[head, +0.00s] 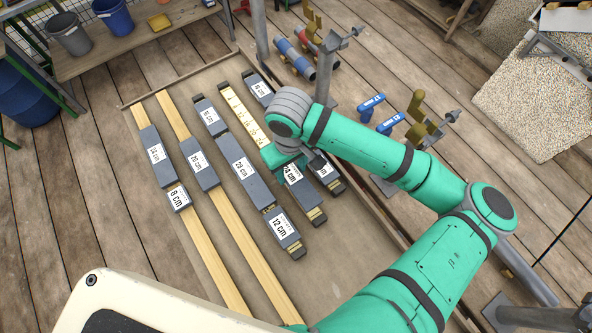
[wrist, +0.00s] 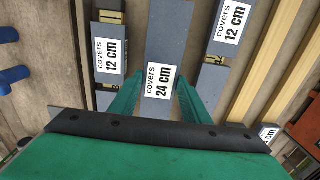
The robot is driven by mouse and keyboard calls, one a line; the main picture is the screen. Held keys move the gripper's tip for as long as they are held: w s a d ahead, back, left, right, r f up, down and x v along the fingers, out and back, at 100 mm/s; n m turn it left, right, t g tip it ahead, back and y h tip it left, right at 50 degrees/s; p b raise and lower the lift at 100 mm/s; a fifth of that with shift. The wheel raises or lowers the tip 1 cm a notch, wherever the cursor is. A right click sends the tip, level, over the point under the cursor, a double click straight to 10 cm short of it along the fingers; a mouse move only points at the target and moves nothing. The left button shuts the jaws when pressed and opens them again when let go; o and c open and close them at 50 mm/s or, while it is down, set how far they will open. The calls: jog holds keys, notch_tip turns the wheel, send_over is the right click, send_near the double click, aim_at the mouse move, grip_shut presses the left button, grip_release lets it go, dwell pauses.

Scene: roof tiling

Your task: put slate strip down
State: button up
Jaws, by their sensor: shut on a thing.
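My gripper (wrist: 158,92) is shut on a grey slate strip (wrist: 168,45) labelled "covers 24 cm", which runs between its green fingers in the wrist view. In the head view the strip (head: 303,196) shows partly below my gripper (head: 291,164), over the row with a yellow marked batten (head: 243,113). My arm hides part of it there. I cannot tell whether the strip touches the batten. Slate pieces labelled 12 cm lie on both sides of it in the wrist view, at left (wrist: 109,75) and right (wrist: 224,45).
Other slates lie on battens to the left, including an 8 cm piece (head: 179,198), a 28 cm piece (head: 244,172) and a 12 cm piece (head: 283,228). Buckets (head: 115,15) sit on a bench behind.

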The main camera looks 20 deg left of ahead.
aim_at(290, 174)
jog(key=shift+w+a+f, duration=0.1)
jog(key=shift+a+f, duration=0.05)
jog(key=shift+f, duration=0.5)
jog(key=shift+a+f, duration=0.1)
jog(key=shift+f, duration=0.5)
jog(key=shift+d+f, duration=0.15)
jog(key=shift+d, duration=0.1)
jog(key=shift+s, duration=0.2)
jog(key=shift+f, duration=0.15)
jog(key=o, duration=1.3)
jog(key=shift+a, duration=0.1)
notch_tip(290, 174, up, 12)
